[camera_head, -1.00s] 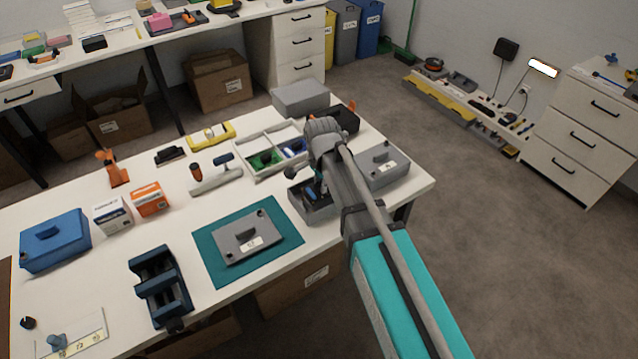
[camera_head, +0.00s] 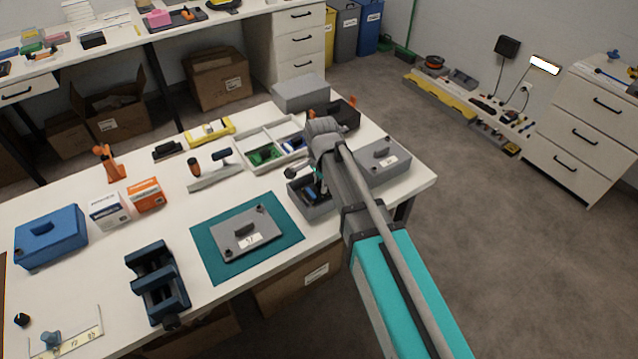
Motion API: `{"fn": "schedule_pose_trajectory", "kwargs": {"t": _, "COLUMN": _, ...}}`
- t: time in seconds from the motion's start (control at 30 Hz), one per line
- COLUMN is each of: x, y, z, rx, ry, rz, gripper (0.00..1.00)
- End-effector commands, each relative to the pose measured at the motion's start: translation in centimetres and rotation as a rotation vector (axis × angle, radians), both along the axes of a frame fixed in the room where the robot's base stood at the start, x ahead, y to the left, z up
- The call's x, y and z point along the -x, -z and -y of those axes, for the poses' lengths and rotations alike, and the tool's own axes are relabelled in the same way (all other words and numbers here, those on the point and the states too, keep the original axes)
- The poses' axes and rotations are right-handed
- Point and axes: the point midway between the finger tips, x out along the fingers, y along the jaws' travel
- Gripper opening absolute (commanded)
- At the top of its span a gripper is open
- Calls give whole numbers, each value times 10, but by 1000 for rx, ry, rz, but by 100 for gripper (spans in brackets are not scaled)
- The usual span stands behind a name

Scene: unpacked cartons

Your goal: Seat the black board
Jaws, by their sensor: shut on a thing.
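The open grey box (camera_head: 322,208) stands near the right end of the white table, with dark and blue parts inside. My gripper (camera_head: 314,188) points down into this box. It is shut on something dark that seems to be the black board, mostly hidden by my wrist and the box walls. I cannot tell whether the board touches a slot. The divided white tray (camera_head: 246,163) behind holds a green board (camera_head: 264,156) and a blue board (camera_head: 294,144).
A grey lidded box (camera_head: 384,168) stands close right of the open box. A grey cover (camera_head: 262,228) lies on the teal mat (camera_head: 212,270) to the left. A dark vise (camera_head: 158,285), a blue case (camera_head: 48,238) and small cartons (camera_head: 146,194) stand further left.

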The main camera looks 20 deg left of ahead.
Motion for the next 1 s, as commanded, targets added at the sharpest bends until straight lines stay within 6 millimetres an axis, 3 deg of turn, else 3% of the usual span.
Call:
{"fn": "schedule_pose_trajectory", "kwargs": {"t": 0.73, "x": 0, "y": 17, "z": 0, "rx": 0, "ry": 0, "rz": 0, "gripper": 0}}
{"fn": "schedule_pose_trajectory", "kwargs": {"t": 0.77, "x": 0, "y": 17, "z": 0, "rx": 0, "ry": 0, "rz": 0, "gripper": 29}}
{"fn": "schedule_pose_trajectory", "kwargs": {"t": 0.97, "x": 0, "y": 16, "z": 0, "rx": 0, "ry": 0, "rz": 0, "gripper": 66}}
{"fn": "schedule_pose_trajectory", "kwargs": {"t": 1.0, "x": 0, "y": 16, "z": 0, "rx": 0, "ry": 0, "rz": 0, "gripper": 67}}
